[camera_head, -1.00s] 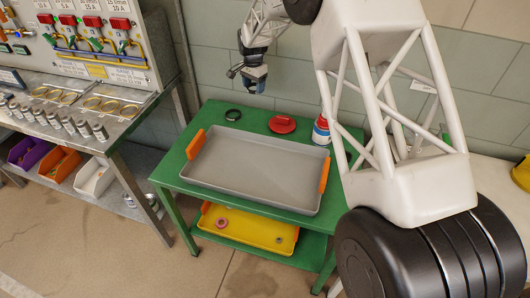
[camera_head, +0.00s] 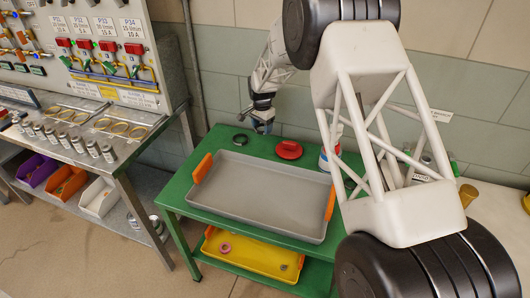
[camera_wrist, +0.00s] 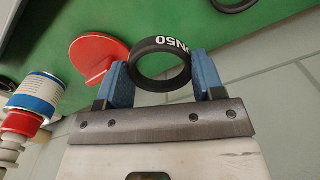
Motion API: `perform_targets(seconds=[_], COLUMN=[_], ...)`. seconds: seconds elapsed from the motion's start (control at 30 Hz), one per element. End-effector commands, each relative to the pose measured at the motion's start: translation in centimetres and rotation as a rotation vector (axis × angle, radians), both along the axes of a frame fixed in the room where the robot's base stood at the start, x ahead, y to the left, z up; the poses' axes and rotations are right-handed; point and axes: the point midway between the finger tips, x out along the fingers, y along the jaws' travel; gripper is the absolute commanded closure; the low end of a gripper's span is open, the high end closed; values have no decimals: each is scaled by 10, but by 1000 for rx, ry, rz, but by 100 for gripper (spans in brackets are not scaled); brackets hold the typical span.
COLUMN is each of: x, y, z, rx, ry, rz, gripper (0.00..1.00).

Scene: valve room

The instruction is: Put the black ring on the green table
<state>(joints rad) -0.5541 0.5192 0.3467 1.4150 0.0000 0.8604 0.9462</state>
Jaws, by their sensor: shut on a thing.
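My gripper (camera_wrist: 163,74), with blue fingers, is shut on a black ring (camera_wrist: 146,52) marked "DN50" in the wrist view. In the head view my gripper (camera_head: 263,126) hangs over the back part of the green table (camera_head: 174,187), between another black ring and a red disc; the held ring cannot be made out there. That other black ring (camera_head: 240,139) lies flat at the table's back left and is partly seen at the top of the wrist view (camera_wrist: 235,5). A gap between the held ring and the table cannot be judged.
A red disc with a grip (camera_head: 289,150) lies behind a grey tray (camera_head: 262,190) with orange handles. A white, blue and red container (camera_head: 329,158) stands at the table's back right. A yellow tray (camera_head: 250,254) is on the lower shelf. The wall is close behind.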

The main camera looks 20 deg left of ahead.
Motion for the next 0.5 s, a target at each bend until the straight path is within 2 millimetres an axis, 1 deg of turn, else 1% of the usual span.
perform_targets(seconds=[0.03,0.1,0.23,0.37,0.5], x=[0,0,0,0,0], y=[0,0,0,0,0], z=[-9,-19,-35,-43,-45], rx=[-1,-1,-1,0,0], ry=[2,1,1,0,0], rz=[0,0,0,0,0], gripper=[60,60,60,60,60])
